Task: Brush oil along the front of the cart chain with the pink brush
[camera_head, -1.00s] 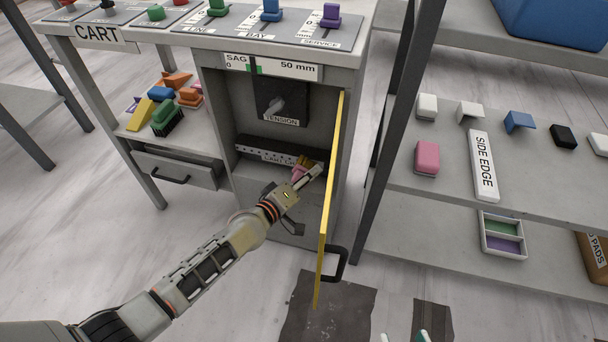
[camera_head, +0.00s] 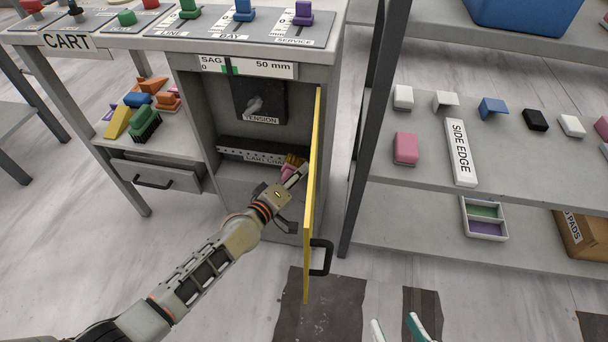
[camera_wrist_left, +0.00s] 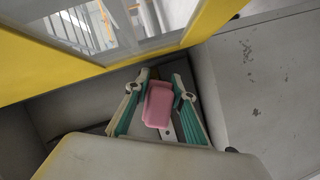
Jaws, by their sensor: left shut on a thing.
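My left gripper (camera_head: 293,174) is shut on the pink brush (camera_wrist_left: 158,104), which also shows in the head view (camera_head: 287,172). The brush's yellowish bristles point toward the right part of the cart chain (camera_head: 235,153), a dark, perforated bar with a white label low inside the cart's open bay. The bristles overlap the chain's right end in view; I cannot tell whether they touch it. The gripper and brush partly hide the label and that end. My right gripper (camera_head: 396,328) shows only its fingertips at the bottom edge, spread apart with nothing between them.
The open yellow-edged door (camera_head: 313,200) stands close right of my left gripper. Several brushes and blocks (camera_head: 142,108) lie on the cart's left shelf. Shelving (camera_head: 425,185) stands to the right.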

